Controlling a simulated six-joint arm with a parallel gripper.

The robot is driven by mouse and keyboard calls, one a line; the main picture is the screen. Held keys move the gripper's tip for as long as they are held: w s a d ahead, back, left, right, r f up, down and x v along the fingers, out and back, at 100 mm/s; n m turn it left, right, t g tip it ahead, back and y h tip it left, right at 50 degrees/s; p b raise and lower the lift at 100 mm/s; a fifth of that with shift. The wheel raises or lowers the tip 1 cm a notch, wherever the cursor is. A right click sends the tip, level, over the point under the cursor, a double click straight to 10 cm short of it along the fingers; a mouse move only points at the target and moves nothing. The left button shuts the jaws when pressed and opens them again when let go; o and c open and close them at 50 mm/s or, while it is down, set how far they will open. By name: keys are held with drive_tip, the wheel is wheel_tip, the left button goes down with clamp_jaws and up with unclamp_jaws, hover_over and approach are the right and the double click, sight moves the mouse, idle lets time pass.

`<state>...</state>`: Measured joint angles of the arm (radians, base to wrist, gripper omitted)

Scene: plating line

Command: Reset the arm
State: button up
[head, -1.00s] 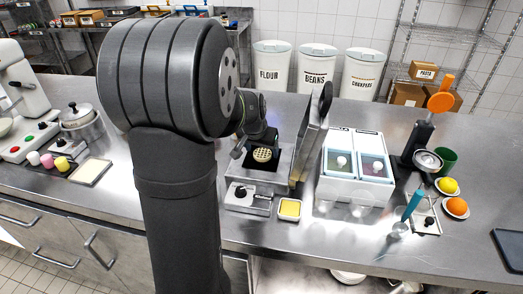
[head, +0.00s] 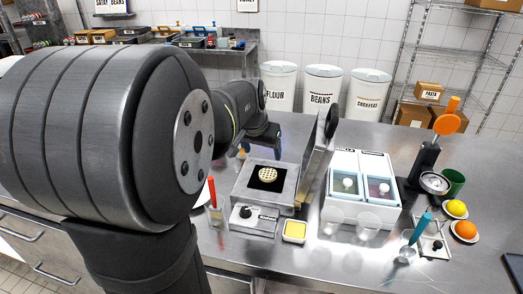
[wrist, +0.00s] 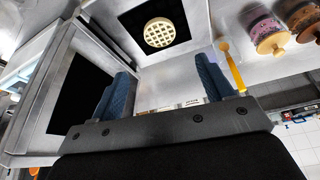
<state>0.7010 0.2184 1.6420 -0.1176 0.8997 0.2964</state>
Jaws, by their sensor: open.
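My gripper (wrist: 163,85) is open in the wrist view, with two blue ridged fingers apart and nothing seen between them. In the head view my gripper (head: 243,150) is just behind and left of the waffle iron, partly hidden by my arm. A round pale waffle (head: 268,174) lies on the black plate of the open waffle iron (head: 234,197). The waffle (wrist: 159,32) also shows in the wrist view, beyond the fingers and apart from them. The iron's lid (head: 316,160) stands raised on the right.
A white box with two lidded compartments (head: 376,203) stands right of the iron. A yellow-filled square dish (head: 295,231) and clear cups are in front. An orange (head: 465,230), a yellow fruit (head: 456,208) and a green cup (head: 453,181) are at right. Three bins stand behind.

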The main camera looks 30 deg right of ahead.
sight(268, 173)
drive_tip(key=x, duration=1.2)
drive_tip(key=shift+a, duration=0.1)
drive_tip(key=shift+r, duration=1.15)
drive_tip(key=shift+f, duration=0.1)
